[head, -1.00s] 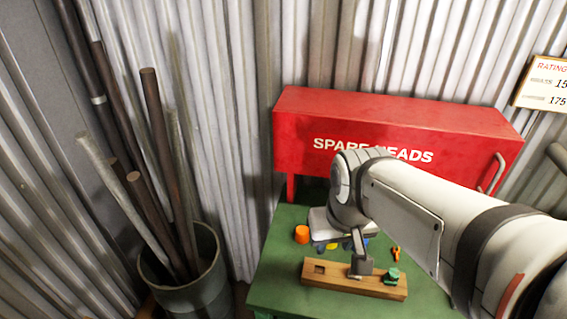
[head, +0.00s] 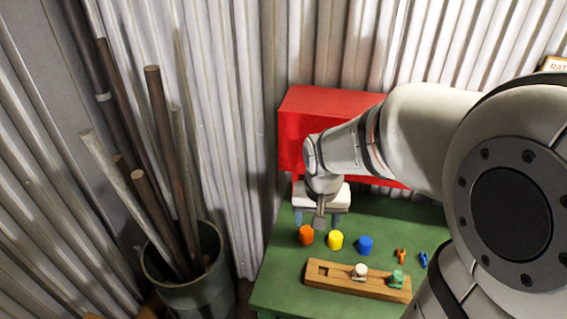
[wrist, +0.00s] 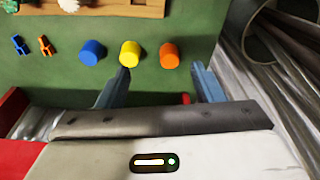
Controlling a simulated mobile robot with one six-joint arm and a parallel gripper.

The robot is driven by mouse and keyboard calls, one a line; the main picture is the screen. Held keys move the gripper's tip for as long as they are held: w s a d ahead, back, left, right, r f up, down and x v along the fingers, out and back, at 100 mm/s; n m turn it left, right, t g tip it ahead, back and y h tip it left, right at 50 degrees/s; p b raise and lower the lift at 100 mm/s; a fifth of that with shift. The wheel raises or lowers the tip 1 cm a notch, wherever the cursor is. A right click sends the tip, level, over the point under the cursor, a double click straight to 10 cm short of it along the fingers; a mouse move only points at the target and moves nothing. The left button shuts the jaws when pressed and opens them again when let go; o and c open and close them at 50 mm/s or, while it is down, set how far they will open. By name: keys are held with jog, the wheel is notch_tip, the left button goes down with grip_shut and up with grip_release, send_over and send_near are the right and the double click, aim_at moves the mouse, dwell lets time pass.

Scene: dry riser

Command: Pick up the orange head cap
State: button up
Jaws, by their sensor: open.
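The orange head cap (head: 306,235) stands on the green table, leftmost in a row with a yellow cap (head: 335,240) and a blue cap (head: 365,245). In the wrist view the orange cap (wrist: 169,55) lies beyond my fingertips, between their lines, with the yellow cap (wrist: 130,54) near the left finger's tip. My gripper (wrist: 160,75) is open and empty. In the head view my gripper (head: 323,220) is behind the caps, near the red box; part of it is hidden by my wrist.
A wooden block (head: 340,280) with a square hole and two small fittings lies in front of the caps. Small orange (head: 401,256) and blue (head: 423,259) pieces lie to the right. A red box (head: 320,110) stands behind. A bin of pipes (head: 160,275) stands left of the table.

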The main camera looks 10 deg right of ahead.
jog(key=m, duration=0.2)
send_over(307, 230)
jog(key=s, duration=0.1)
jog(key=shift+g, duration=0.3)
jog(key=f, duration=0.6)
jog(key=shift+s+a+f, duration=0.15)
jog(key=shift+s+a, duration=0.05)
jog(key=shift+a, duration=0.05)
jog(key=shift+w+d+f, duration=0.1)
jog(key=shift+w+f, duration=0.15)
jog(key=shift+f, duration=1.05)
jog(key=shift+w+d+f, duration=0.1)
jog(key=shift+w+f, duration=0.15)
jog(key=shift+f, duration=1)
jog(key=shift+w+d+f, duration=0.1)
jog(key=shift+w+f, duration=0.15)
jog(key=shift+f, duration=1.05)
jog(key=shift+c, duration=0.3)
jog(key=c, duration=1)
